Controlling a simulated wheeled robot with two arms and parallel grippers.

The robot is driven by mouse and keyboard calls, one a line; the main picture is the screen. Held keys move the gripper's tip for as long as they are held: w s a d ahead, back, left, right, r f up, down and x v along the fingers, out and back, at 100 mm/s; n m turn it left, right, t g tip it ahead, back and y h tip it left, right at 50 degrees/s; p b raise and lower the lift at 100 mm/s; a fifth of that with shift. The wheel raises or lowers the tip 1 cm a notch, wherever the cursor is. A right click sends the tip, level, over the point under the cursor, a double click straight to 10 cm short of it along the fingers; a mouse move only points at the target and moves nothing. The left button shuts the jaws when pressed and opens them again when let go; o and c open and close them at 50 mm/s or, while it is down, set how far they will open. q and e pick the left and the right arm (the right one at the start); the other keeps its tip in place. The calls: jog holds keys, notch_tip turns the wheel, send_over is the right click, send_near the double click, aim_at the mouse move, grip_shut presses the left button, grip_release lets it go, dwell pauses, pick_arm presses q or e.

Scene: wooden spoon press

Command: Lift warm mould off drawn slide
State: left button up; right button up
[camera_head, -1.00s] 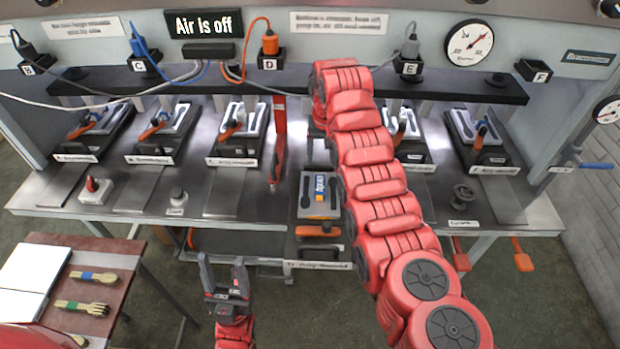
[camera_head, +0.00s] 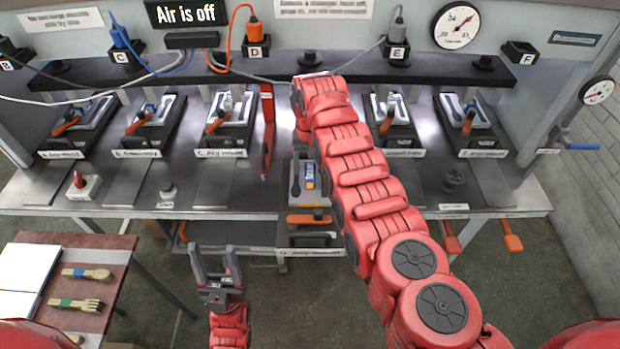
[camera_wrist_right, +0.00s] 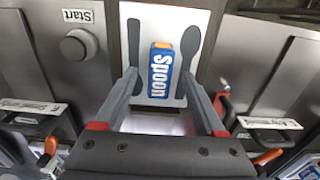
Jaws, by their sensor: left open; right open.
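The mould (camera_head: 323,196) is a pale plate with dark spoon-shaped marks and a blue-and-orange "Spoon" label, at the middle front of the bench. It lies on a dark drawn slide (camera_head: 310,240) with an orange handle. The mould also shows in the right wrist view (camera_wrist_right: 180,25). My right gripper (camera_wrist_right: 159,78) is open, its fingers on either side of the label, overlapping the mould in view; I cannot tell whether they touch it. My left gripper (camera_head: 213,262) is open and empty, in front of the bench.
Several similar mould stations with orange handles line the bench (camera_head: 232,206). A red upright lever (camera_head: 266,130) stands left of the mould. The start button (camera_wrist_right: 78,45) is left of it in the wrist view.

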jog(key=shift+f+b, duration=0.4)
jog(key=shift+f, duration=0.9)
grip_shut()
dwell(0.5)
